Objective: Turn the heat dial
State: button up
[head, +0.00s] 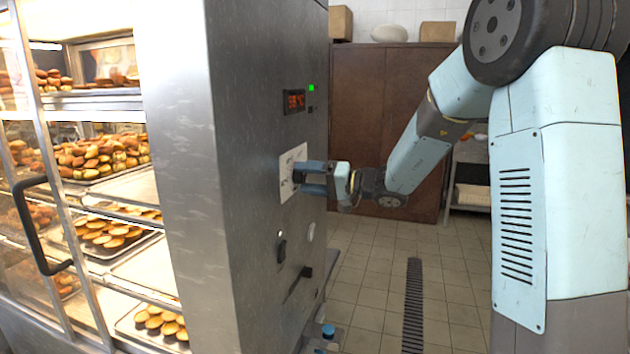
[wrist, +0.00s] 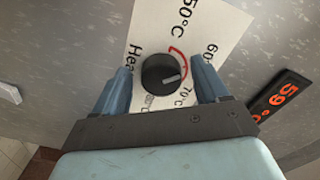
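The heat dial (wrist: 161,74) is a round black knob with a pale pointer line, on a white label plate with printed temperatures and a red arc. Its pointer faces right and slightly down in the wrist view, towards the 70°C side. The label plate (head: 286,169) shows on the grey side panel in the head view, where my fingers mostly hide the dial. My gripper (head: 304,178) faces the panel. In the wrist view my gripper (wrist: 161,78) is open, one blue finger on each side of the dial, with a visible gap on both sides.
A switch (head: 281,248) and a lever (head: 298,284) are below. A glass pastry case (head: 170,150) is at left. The tiled floor (head: 370,265) is open at right.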

jog(key=shift+d, duration=0.1)
jog(key=shift+s+d, duration=0.1)
jog(key=shift+d, duration=0.45)
jog(key=v, duration=1.2)
jog(key=shift+d, duration=0.2)
jog(key=shift+s, duration=0.15)
